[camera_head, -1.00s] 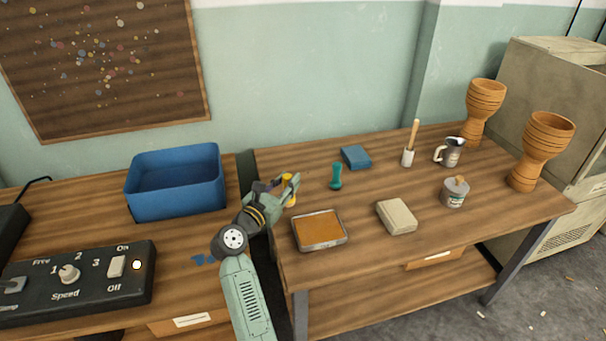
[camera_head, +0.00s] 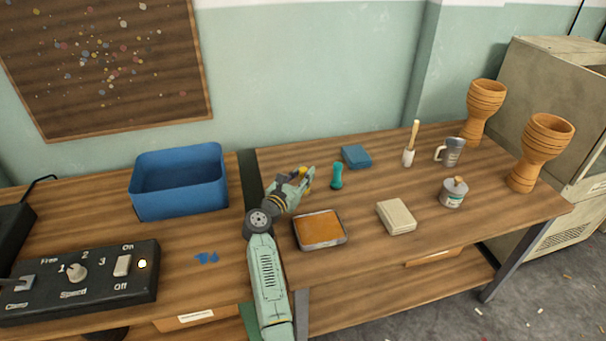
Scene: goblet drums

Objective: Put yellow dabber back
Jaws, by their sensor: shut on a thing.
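My gripper (camera_head: 306,177) is over the back left part of the right table, left of the teal dabber. It is shut on the yellow dabber (camera_head: 308,178), which is mostly hidden by the fingers. The teal dabber (camera_head: 337,176) stands upright just to the right, close to my gripper. Whether the yellow dabber touches the table I cannot tell. A shallow tray with an orange-brown pad (camera_head: 320,227) lies in front of my gripper, near the table's front edge.
On the right table (camera_head: 370,259) are a blue block (camera_head: 356,156), a beige block (camera_head: 396,217), a brush (camera_head: 410,145), a metal mug (camera_head: 450,152), a tin (camera_head: 453,192) and two goblet drums (camera_head: 540,151). A blue bin (camera_head: 180,197) and control box (camera_head: 95,290) stand left.

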